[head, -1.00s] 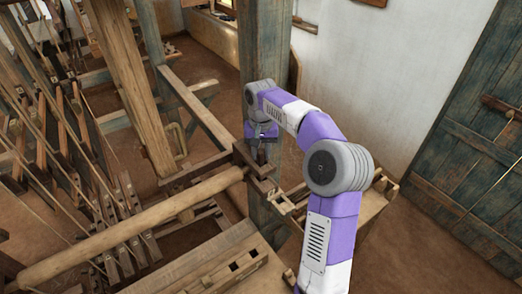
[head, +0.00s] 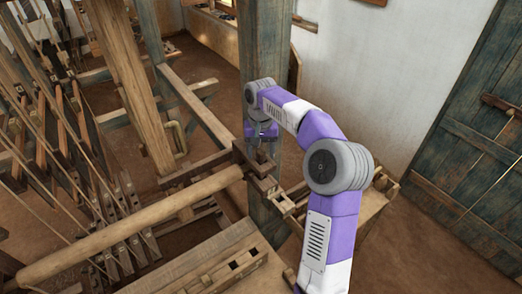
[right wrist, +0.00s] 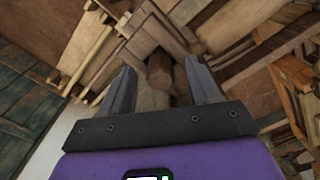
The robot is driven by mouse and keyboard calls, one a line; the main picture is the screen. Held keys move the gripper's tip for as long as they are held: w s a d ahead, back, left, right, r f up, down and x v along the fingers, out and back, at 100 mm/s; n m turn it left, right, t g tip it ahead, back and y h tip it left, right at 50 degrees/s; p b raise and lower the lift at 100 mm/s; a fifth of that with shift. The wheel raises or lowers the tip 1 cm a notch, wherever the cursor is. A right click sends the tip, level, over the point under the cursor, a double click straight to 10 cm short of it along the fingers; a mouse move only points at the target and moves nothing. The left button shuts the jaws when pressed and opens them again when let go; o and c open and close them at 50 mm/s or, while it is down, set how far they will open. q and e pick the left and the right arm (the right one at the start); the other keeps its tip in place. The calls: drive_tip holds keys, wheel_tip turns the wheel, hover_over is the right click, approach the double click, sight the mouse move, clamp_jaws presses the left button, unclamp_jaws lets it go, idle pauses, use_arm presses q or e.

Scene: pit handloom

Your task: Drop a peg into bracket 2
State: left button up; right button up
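My right gripper (head: 262,157) points down over the wooden fittings beside the blue-grey post in the head view. In the right wrist view its two dark fingers (right wrist: 160,64) stand wide apart. A short brown wooden piece, which looks like a peg (right wrist: 158,75), shows end-on between and beyond them, with gaps on both sides. A wooden bracket (head: 264,184) is just below the gripper, at the end of the round beam. I cannot tell its number, or whether the peg is fully seated in it. My left gripper is out of view.
The round wooden beam (head: 140,226) runs left from the bracket. The blue-grey post (head: 263,45) stands close behind the gripper. A slotted wooden frame (head: 225,272) lies in front, and loom cords and slats (head: 70,150) fill the left. Open floor (head: 440,240) lies at right.

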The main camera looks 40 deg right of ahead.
drive_tip(key=shift+r, duration=0.1)
wheel_tip(320, 180, up, 7)
drive_tip(key=shift+r+p, duration=0.2)
drive_tip(key=shift+p, duration=0.15)
wheel_tip(320, 180, up, 7)
drive_tip(key=p, duration=0.2)
idle(0.6)
